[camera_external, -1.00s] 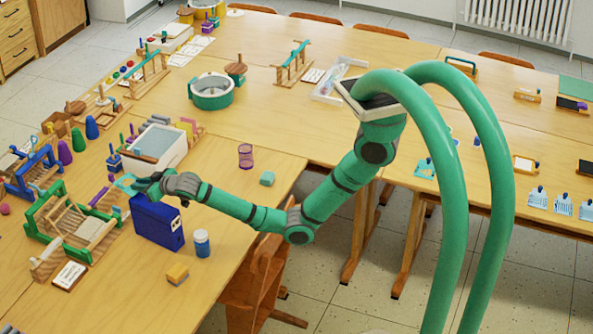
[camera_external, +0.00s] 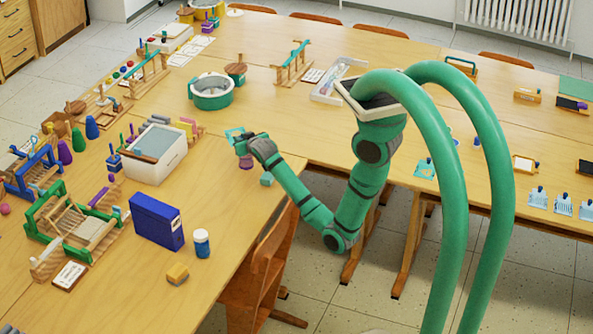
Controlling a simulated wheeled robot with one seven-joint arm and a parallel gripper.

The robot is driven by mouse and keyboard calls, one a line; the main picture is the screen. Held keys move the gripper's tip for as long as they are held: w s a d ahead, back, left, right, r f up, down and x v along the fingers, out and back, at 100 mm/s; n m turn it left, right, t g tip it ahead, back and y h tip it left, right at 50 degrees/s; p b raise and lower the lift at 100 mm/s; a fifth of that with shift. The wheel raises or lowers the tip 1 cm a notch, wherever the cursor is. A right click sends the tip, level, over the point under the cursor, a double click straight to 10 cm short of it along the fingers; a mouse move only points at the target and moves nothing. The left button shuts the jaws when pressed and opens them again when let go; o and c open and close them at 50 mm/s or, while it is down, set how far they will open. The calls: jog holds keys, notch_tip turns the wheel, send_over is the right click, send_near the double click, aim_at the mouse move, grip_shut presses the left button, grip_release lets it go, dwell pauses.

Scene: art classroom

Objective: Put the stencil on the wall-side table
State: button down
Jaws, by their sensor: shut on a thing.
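The stencil (camera_external: 234,134) is a small flat teal piece at the tip of my gripper (camera_external: 239,142). The jaws are small here and partly hide the stencil. A long wooden table (camera_external: 400,75) runs across the back right, towards the wall with the radiator; I cannot tell for sure that it is the wall-side table. A similar light-blue flat piece (camera_external: 424,169) lies on its front part.
A blue box file (camera_external: 157,222), a white bin (camera_external: 155,155) and a round green-white pot (camera_external: 211,92) stand around. Bare tabletop (camera_external: 270,120) lies behind the gripper.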

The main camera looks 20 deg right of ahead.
jog(key=d+f+m+h, duration=0.2)
jog(key=d+h, duration=0.1)
jog(key=d, duration=1.2)
jog(key=s+d+f+m+h, duration=0.1)
jog(key=s+d+f, duration=0.2)
jog(key=s+d+f+m+h, duration=0.1)
jog(key=s+d+f, duration=0.2)
jog(key=shift+s+d+f+g, duration=0.15)
jog(key=shift+s+g, duration=0.05)
jog(key=shift+g, duration=0.1)
jog(key=shift+s+d+f, duration=0.1)
jog(key=shift+s+d, duration=0.05)
jog(key=shift+d, duration=0.1)
